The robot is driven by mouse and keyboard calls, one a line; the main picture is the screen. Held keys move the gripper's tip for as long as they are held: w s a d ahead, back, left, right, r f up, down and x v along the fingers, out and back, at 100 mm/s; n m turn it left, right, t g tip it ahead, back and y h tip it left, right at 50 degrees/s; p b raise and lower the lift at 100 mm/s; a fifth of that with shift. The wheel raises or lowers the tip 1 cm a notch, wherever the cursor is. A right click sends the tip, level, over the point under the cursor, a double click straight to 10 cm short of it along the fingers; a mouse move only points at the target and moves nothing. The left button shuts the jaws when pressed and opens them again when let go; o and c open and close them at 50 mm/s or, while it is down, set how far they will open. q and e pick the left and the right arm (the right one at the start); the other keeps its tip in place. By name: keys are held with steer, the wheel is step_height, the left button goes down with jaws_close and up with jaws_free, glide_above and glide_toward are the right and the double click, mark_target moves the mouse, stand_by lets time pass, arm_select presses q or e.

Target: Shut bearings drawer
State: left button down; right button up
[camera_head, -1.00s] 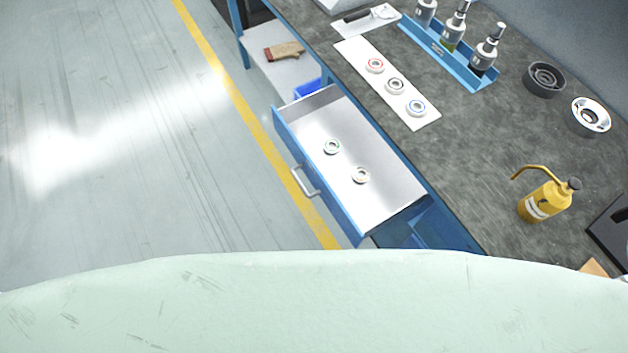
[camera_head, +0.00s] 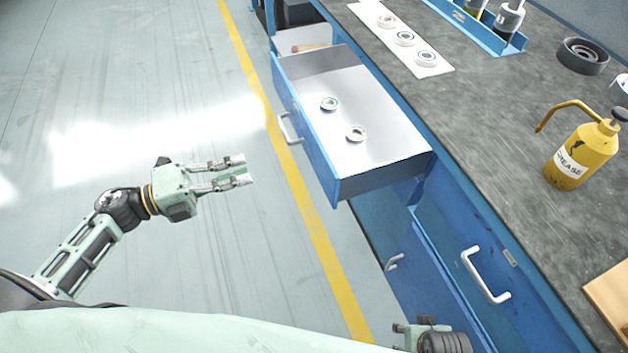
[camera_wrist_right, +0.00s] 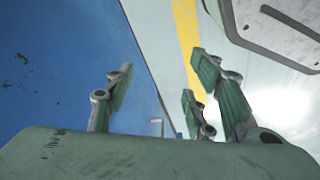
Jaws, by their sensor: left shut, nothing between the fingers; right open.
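The bearings drawer (camera_head: 375,98) stands pulled out from the blue bench, with a grey inside and a blue front. Its pale bar handle (camera_head: 289,129) faces left. My left gripper (camera_head: 244,168) is shut and empty, left of and below the handle in the head view, clear of the drawer. My right gripper (camera_wrist_right: 160,90) is open, with nothing seen between its fingers, beside a blue surface. In the head view, only part of it shows at the bottom edge.
A lower closed drawer front with a handle (camera_head: 484,276) is at right. On the benchtop are a yellow grease can (camera_head: 582,155), a white strip (camera_head: 437,68) with three bearings and a dark ring (camera_head: 583,55). The floor left of the drawer is clear.

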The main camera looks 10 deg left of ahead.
arm_select(q)
glide_toward(314, 151)
steer(key=x, duration=0.7)
steer(key=shift+d, duration=0.1)
